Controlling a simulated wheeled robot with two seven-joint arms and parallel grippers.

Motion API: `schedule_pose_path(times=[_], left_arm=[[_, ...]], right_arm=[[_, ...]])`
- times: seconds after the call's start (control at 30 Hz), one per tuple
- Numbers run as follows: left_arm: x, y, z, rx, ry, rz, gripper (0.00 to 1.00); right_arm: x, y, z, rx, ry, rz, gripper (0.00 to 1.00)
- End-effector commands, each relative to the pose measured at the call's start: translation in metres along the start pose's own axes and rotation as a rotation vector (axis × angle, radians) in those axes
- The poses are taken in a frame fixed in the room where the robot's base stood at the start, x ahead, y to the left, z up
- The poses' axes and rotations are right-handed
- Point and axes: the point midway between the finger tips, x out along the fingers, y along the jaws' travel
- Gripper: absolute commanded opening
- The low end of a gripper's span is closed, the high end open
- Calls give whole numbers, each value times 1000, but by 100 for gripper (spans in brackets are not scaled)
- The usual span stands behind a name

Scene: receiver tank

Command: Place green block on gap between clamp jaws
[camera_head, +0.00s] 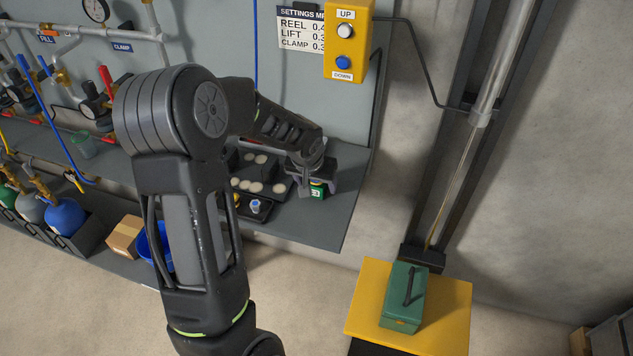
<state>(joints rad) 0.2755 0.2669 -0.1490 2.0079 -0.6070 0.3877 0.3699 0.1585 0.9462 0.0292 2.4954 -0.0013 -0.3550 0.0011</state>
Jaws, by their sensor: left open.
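My left gripper (314,186) is at the right part of the grey bench shelf, pointing down. Its fingers are open at a small green block (317,192) with a pale mark on its face. The block shows just below the wrist, partly covered by the gripper. I cannot tell whether the fingers touch it. The clamp jaws and the gap between them cannot be made out; my left arm hides much of the bench. My right gripper is not in view.
A dark tray with pale discs (247,187) lies left of the gripper, beside a small blue-topped item (255,206). The bench shelf (325,231) is bare near its front right edge. A green toolbox (405,297) stands on a yellow platform (453,311) at lower right.

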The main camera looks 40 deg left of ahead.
Motion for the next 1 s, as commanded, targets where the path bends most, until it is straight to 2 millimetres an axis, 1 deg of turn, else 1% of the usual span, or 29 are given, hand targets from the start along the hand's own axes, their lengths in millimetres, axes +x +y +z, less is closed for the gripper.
schedule_pose_path(times=[0.1,0.17,0.27,0.37,0.6,0.7,0.83,1.0], left_arm=[[-4,0,-2,0,0,0,67],[-7,0,-2,0,2,0,67],[-19,0,-2,-1,5,0,67],[-37,0,-2,-1,5,1,67],[-88,0,-2,0,5,0,67],[-105,0,-2,-1,5,0,67],[-118,0,-1,0,2,1,67],[-123,0,-1,1,0,1,67]], right_arm=[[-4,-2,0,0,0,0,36],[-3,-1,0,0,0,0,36],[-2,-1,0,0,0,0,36],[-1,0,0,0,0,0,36],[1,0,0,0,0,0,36],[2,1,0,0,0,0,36],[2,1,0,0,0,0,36],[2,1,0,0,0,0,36]])
